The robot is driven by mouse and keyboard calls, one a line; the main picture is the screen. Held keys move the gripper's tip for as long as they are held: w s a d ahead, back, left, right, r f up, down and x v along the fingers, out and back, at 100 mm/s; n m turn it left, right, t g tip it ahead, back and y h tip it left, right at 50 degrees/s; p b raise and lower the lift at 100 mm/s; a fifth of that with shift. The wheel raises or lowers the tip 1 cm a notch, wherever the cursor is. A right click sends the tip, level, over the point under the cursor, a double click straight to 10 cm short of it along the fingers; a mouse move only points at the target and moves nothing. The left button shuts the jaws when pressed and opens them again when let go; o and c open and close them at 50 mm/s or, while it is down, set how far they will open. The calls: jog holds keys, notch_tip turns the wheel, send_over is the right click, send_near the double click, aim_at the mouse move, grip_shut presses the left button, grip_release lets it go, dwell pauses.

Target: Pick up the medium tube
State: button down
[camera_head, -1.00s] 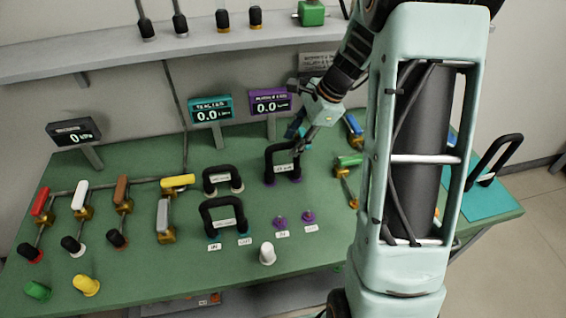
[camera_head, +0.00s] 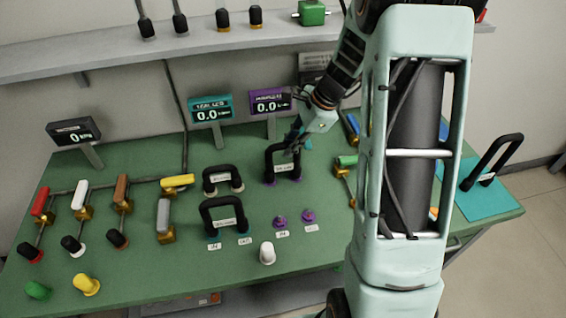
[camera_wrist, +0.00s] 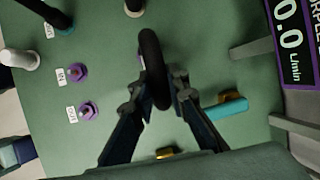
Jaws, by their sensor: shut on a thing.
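A black arched tube with purple ends (camera_head: 282,158) stands on the green table, right of centre; its white label is too small to read. My gripper (camera_head: 297,141) reaches it from the upper right. In the wrist view, my gripper (camera_wrist: 158,92) has a finger on each side of the black tube (camera_wrist: 150,55) and is shut on it. The tube's ends still appear to be at the table. Two other black arched tubes stand to its left, one behind (camera_head: 223,171) and one in front with teal ends (camera_head: 224,204).
Purple fittings (camera_head: 308,215) and a white knob (camera_head: 267,253) stand in front. Display posts (camera_head: 210,108) stand behind, under a grey shelf (camera_head: 180,50). Coloured valves (camera_head: 122,189) fill the left.

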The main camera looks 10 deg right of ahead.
jog(key=shift+r, duration=0.15)
jog(key=shift+w+r, duration=0.1)
jog(key=shift+r, duration=0.1)
notch_tip(320, 180, up, 2)
jog(key=shift+r, duration=0.1)
jog(key=s+d+r, duration=0.8)
jog(key=s+r, duration=0.2)
jog(key=s, duration=0.1)
jog(key=shift+d+b, duration=0.3)
jog(key=shift+d, duration=0.1)
jog(key=shift+r, duration=0.15)
jog(key=shift+r+p, duration=2.15)
jog(key=shift+r, duration=0.05)
